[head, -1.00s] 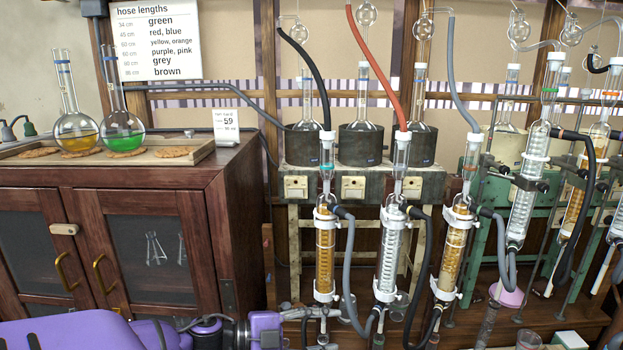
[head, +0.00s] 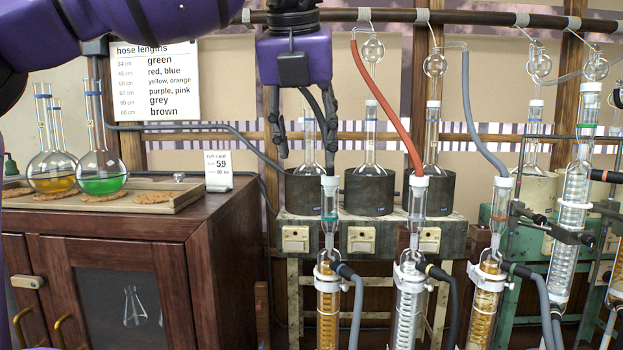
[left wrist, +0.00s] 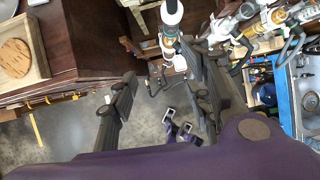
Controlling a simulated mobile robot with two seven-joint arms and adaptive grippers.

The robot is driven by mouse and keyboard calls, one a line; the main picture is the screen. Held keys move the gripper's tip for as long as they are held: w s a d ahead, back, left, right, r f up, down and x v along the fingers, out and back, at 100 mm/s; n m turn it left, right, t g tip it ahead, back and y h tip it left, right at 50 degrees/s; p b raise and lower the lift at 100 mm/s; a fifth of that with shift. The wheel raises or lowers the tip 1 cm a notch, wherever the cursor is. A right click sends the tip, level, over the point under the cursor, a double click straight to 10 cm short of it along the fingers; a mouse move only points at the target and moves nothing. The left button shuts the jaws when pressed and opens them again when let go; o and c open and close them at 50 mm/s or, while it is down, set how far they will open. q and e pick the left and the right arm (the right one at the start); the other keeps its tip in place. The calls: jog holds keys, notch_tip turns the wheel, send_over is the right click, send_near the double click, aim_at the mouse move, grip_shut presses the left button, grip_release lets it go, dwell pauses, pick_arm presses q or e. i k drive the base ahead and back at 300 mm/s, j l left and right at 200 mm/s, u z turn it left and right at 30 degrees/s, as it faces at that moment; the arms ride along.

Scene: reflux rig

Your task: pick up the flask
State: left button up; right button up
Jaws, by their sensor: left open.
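A round-bottomed flask of green liquid (head: 102,184) stands upright on a cork ring in the wooden tray (head: 187,193). Flasks with yellow liquid (head: 48,182) stand behind it to the left. Clear flasks sit in dark heating mantles, one in the middle mantle (head: 370,150) and one in the right mantle (head: 430,150); the flask in the left mantle (head: 308,145) is partly hidden by my gripper. My left gripper (head: 305,152) points down, fingers apart and empty, in front of the left mantle flask. In the left wrist view its fingers (left wrist: 158,65) are spread, with no flask between them. My right gripper is out of view.
A cork ring (head: 152,197) in the tray is empty. A small card (head: 218,170) stands at the cabinet's right edge. Condensers with hoses, the nearest being an amber one (head: 328,305), stand in front of the mantles. A red hose (head: 388,110) hangs above. Floor shows below the gripper.

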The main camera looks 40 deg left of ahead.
aim_at(310, 166)
jog(key=i+j, duration=0.85)
jog(key=j, duration=0.25)
